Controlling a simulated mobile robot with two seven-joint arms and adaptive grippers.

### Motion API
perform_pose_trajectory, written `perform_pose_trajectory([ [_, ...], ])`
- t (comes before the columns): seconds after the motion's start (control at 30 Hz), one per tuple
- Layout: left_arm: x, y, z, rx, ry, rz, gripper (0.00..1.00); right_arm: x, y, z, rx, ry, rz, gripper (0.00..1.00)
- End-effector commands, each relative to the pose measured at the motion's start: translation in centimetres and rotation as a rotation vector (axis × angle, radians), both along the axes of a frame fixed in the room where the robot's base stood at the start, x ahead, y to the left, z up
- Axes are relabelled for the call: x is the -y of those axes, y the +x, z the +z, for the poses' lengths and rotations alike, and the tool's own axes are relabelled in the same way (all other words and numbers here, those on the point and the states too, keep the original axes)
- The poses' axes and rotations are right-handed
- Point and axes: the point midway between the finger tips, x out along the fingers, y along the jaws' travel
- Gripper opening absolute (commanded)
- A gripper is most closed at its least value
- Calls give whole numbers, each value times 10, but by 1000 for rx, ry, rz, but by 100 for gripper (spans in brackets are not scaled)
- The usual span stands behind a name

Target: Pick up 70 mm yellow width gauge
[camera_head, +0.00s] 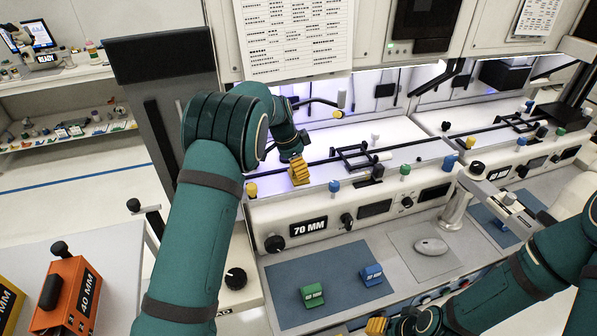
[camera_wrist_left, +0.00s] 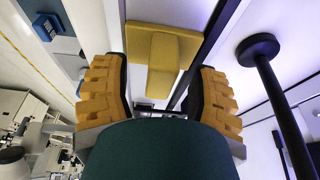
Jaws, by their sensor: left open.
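A yellow block with a flat plate and a raised ridge (camera_wrist_left: 163,62) shows in the left wrist view, ahead of and between my left fingers; no label on it shows. My left gripper (camera_wrist_left: 162,95) is open, with gaps between its orange pads and the ridge. In the head view my left gripper (camera_head: 299,172) is over the left end of the lit bonder deck, above the 70 MM sign (camera_head: 308,228); I cannot make out the block there. My right gripper (camera_head: 378,325) is at the bottom edge, mostly cut off.
A green gauge block (camera_head: 312,295) and a blue one (camera_head: 372,275) sit on the blue mat (camera_head: 290,273). An orange 40 MM block (camera_head: 68,295) and a cut-off yellow MM block (camera_head: 8,302) are at lower left. A black rail (camera_head: 320,160) with knobs crosses the deck.

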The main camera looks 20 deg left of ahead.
Motion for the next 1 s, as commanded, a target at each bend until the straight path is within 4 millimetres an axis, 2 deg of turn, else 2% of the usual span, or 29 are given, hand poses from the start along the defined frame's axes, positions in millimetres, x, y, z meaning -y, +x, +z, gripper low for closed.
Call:
perform_pose_trajectory([
  [0.13, 4, 3, -15, 0, 1, -1, 60, 0, 0, 2, 0, 0, 0, 47],
  [0.43, 5, 3, -18, 2, 0, -1, 62, 0, 0, 2, 0, 0, 0, 47],
  [0.57, 5, 3, -18, 2, 0, -1, 16, 0, 0, 2, 0, 0, 0, 47],
  [0.6, 5, 3, -18, 2, 0, -1, 2, 0, 0, 2, 0, 0, 0, 47],
  [1.0, 5, 3, -19, 0, 0, -1, 0, 0, 0, 2, 0, 0, 0, 47],
])
